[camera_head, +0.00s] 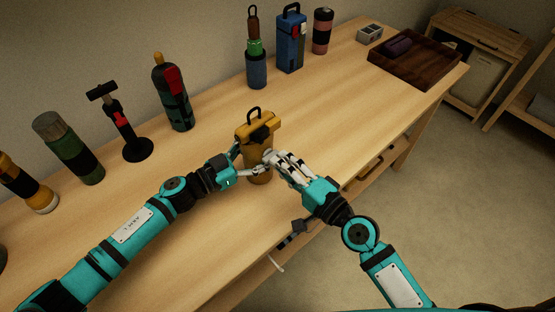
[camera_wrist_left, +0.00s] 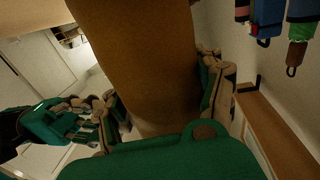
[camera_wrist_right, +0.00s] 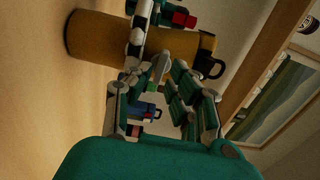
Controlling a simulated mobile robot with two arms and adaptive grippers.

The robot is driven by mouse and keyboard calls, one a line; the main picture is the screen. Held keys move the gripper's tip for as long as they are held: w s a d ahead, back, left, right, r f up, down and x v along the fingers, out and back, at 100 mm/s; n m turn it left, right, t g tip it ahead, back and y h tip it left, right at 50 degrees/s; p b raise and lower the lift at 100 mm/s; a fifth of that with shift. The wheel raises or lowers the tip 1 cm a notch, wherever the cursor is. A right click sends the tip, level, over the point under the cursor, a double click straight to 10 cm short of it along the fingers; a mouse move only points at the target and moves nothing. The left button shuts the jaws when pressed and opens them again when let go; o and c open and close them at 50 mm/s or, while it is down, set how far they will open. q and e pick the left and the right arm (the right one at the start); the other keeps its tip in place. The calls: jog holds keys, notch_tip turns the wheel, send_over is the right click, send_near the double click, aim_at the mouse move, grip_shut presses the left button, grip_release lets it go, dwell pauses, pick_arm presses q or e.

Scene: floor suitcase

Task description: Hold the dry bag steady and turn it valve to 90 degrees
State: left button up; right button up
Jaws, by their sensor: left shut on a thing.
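The mustard-yellow dry bag (camera_head: 258,173) stands upright near the middle of the table, with a black valve (camera_head: 260,134) on its front and a black handle on top. My left gripper (camera_head: 252,171) is shut on the bag's body from the left; the bag (camera_wrist_left: 135,50) fills the middle of the left wrist view between its fingers. My right gripper (camera_head: 271,159) is at the bag's right side, just below the valve; it also shows in the left wrist view (camera_wrist_left: 100,120). In the right wrist view the bag (camera_wrist_right: 95,40) lies behind its fingers. Contact with the valve is unclear.
A dark tray (camera_head: 428,76) is at the far right. Table right of the bag is clear.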

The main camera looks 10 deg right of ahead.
jog(key=shift+x, duration=0.95)
grip_shut()
